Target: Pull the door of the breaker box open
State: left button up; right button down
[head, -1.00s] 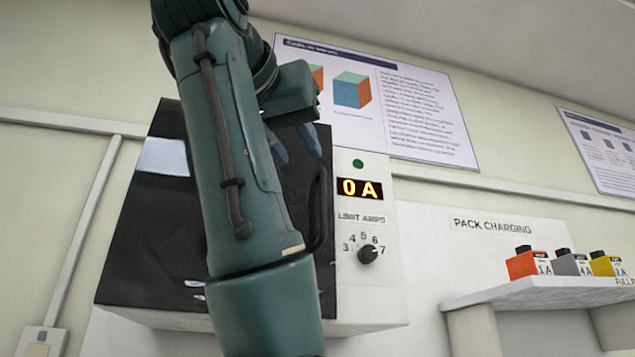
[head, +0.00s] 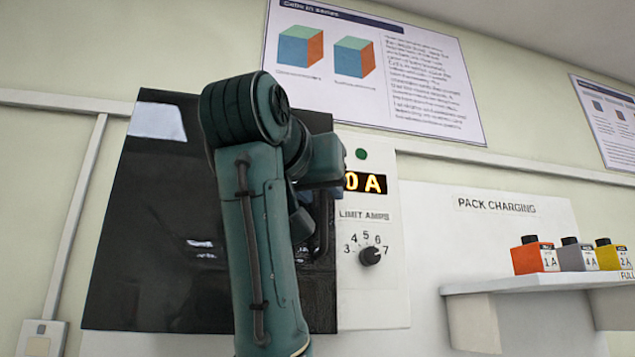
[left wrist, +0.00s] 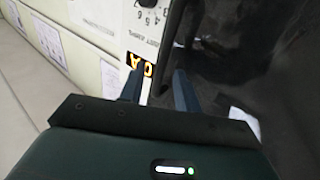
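The breaker box has a glossy black door (head: 150,240) that looks shut, left of a white panel (head: 385,300). The door also shows in the left wrist view (left wrist: 235,60). The dark door handle (head: 331,225), near the door's right edge, is mostly hidden behind my left arm. My left gripper is in front of the door's right edge in the head view, its fingers largely hidden there. My right gripper is not in view.
The white panel carries an amber display (head: 366,183) and a black dial (head: 370,256), close beside my left gripper. To the right, a shelf (head: 540,284) holds orange, grey and yellow packs (head: 537,258). Posters hang on the wall above.

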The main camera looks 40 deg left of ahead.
pick_arm(q)
grip_shut()
dwell(0.4)
